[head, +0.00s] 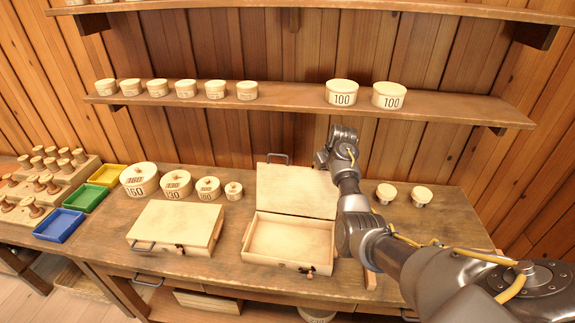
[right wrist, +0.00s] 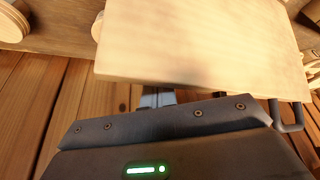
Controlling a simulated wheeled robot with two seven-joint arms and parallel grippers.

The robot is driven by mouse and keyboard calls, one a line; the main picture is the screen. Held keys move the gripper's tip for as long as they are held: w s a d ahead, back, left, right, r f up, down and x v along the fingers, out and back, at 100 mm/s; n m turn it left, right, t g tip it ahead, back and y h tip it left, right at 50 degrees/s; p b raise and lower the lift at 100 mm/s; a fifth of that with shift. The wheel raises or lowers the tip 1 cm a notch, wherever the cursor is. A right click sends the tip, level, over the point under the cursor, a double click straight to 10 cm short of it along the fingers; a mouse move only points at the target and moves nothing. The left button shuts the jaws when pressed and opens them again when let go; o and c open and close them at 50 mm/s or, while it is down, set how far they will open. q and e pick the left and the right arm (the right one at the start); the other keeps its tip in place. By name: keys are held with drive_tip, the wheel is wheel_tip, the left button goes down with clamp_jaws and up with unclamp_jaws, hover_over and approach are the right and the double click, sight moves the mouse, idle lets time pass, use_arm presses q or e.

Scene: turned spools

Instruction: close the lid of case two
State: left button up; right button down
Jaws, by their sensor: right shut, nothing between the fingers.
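An open wooden case (head: 290,240) stands on the bench with its lid (head: 297,190) raised at the back, leaning about upright; its inside looks empty. A shut case (head: 177,228) lies to its left. No number is readable on either case. My right gripper (head: 322,160) is at the upper right of the raised lid. In the right wrist view the lid (right wrist: 205,40) is a wide pale board close in front of the gripper (right wrist: 157,97), whose shut fingertips are partly hidden by the lid's edge. Contact cannot be told. My left gripper is out of view.
Round lidded boxes (head: 177,185) stand behind the shut case. Two small round pieces (head: 418,196) stand right of my arm. A shelf (head: 290,101) with round boxes runs above. Coloured trays (head: 60,225) and a spool rack (head: 45,185) are at left.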

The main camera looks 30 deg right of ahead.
sight(323, 185)
drive_tip(key=shift+f, duration=0.55)
drive_tip(key=shift+s+a, duration=0.1)
drive_tip(key=shift+a, duration=0.05)
drive_tip(key=shift+s+a+r+p, duration=0.1)
drive_tip(key=shift+s+a+p, duration=0.65)
drive_tip(key=shift+s+p, duration=0.25)
drive_tip(key=shift+s+a, duration=0.1)
drive_tip(key=shift+s+a+f, duration=0.2)
drive_tip(key=shift+s+a, duration=0.75)
drive_tip(key=shift+s, duration=0.25)
drive_tip(key=s+a, duration=0.2)
drive_tip(key=shift+s+a, duration=0.2)
drive_tip(key=shift+s, duration=0.2)
drive_tip(key=shift+w+r, duration=0.1)
